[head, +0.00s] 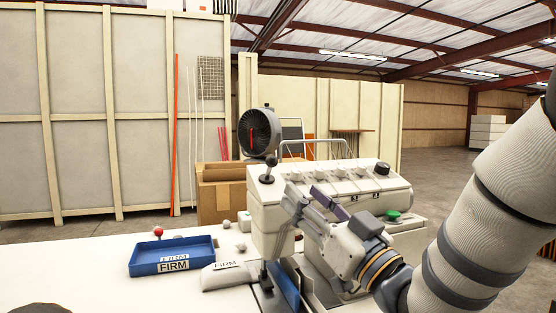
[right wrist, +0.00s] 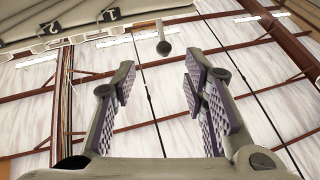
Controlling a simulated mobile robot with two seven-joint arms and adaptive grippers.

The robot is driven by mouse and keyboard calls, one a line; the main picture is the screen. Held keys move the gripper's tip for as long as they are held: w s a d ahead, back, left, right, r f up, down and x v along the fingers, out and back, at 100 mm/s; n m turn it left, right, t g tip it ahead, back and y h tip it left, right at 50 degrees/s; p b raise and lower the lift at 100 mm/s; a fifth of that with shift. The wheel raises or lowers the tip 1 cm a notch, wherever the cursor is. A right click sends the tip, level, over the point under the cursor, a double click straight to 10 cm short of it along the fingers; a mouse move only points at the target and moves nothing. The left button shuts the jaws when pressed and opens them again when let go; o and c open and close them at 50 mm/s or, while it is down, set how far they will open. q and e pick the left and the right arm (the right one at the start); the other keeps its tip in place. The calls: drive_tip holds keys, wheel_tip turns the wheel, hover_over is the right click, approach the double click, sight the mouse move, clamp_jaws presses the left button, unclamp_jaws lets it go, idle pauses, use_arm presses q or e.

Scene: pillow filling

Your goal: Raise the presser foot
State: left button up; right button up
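The white sewing machine (head: 270,195) stands on the table in the middle of the head view. Its dark needle and presser foot area (head: 265,277) shows low at its left end, too small to tell whether the foot is up or down. My right gripper (head: 304,195) is in front of the machine's body, fingers pointing up and left. In the right wrist view its padded fingers (right wrist: 160,78) stand apart with nothing between them. A dark round knob on a short stem (right wrist: 164,47) shows beyond the fingertips, not touched. My left gripper is not in view.
A blue tray labelled FIRM (head: 147,259) and a pale pillow labelled FIRM (head: 224,275) lie left of the machine. A small red ball (head: 158,232) shows behind the tray. A fan (head: 259,132) stands on the machine. A green button (head: 392,215) is at right.

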sight(274, 166)
drive_tip(key=w+a+r, duration=0.2)
drive_tip(key=shift+w+a+r, duration=0.25)
drive_tip(key=shift+w+a, duration=0.1)
drive_tip(key=shift+a, duration=0.05)
drive_tip(key=b+x, duration=0.1)
drive_tip(key=x, duration=0.5)
drive_tip(key=shift+w, duration=0.3)
drive_tip(key=shift+w+a+r, duration=0.15)
drive_tip(key=shift+w+a, duration=0.05)
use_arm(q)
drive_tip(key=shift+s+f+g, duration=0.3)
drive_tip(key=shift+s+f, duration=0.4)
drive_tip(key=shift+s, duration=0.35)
use_arm(e)
drive_tip(key=shift+c, duration=0.5)
clamp_jaws()
